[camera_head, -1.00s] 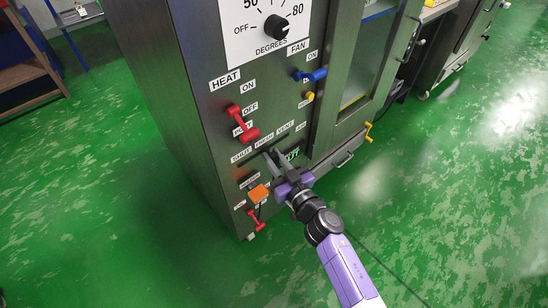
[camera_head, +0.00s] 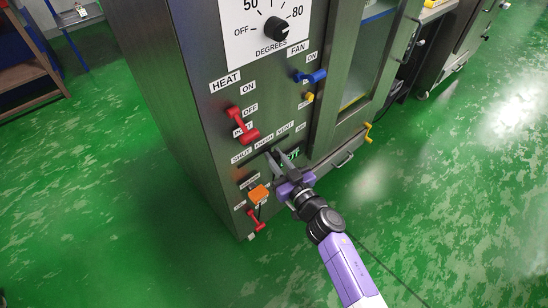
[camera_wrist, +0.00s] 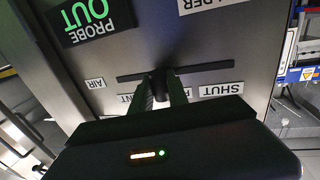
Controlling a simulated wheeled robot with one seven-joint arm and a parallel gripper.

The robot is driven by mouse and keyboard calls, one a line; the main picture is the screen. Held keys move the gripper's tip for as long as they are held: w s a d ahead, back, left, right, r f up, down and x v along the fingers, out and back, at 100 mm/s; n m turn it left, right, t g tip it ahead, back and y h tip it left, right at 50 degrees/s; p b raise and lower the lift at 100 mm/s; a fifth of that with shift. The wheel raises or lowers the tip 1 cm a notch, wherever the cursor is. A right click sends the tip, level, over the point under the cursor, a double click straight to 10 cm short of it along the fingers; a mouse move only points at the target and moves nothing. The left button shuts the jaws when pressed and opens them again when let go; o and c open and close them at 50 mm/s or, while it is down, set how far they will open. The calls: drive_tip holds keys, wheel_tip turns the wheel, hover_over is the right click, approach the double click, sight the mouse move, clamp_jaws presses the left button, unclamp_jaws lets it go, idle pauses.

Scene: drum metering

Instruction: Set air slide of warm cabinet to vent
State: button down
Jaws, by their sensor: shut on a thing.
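The steel warm cabinet (camera_head: 185,110) has a dark horizontal air slide slot (camera_wrist: 210,69) in its front, with labels SHUT (camera_wrist: 220,89), FRESH and VENT (camera_head: 285,128) along it. My gripper (camera_wrist: 167,90) is shut on the dark slide knob (camera_wrist: 159,77) in this slot. In the wrist view, which is upside down, the knob is a little to the VENT side of the slot's middle. My fingers cover the FRESH label there and part of VENT. In the head view my gripper (camera_head: 276,158) hides the knob.
A red heat lever (camera_head: 241,125), a blue fan lever (camera_head: 312,76) and a dial (camera_head: 276,29) are above the slot. An orange block (camera_head: 258,193) and a lower red lever (camera_head: 256,221) are below left. A green PROBE OUT display (camera_wrist: 87,20) is close by. The green floor in front is open.

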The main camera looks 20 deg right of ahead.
drive_tip(key=d+p, duration=0.1)
drive_tip(key=d, duration=0.1)
drive_tip(key=w+d+p, duration=0.1)
drive_tip(key=d, duration=0.1)
drive_tip(key=w+d+p, duration=0.1)
drive_tip(key=d, duration=0.2)
drive_tip(key=shift+w+r+p, duration=0.1)
drive_tip(key=shift+w+p, duration=0.05)
drive_tip(key=shift+p, duration=0.15)
drive_tip(key=shift+d, duration=0.3)
drive_tip(key=c, duration=1.3)
unclamp_jaws()
drive_tip(key=shift+w, duration=0.1)
drive_tip(key=s, duration=0.2)
drive_tip(key=s+p, duration=0.1)
drive_tip(key=s, duration=0.2)
drive_tip(key=s+d+p, duration=0.1)
drive_tip(key=s, duration=0.1)
drive_tip(key=shift+s, duration=0.4)
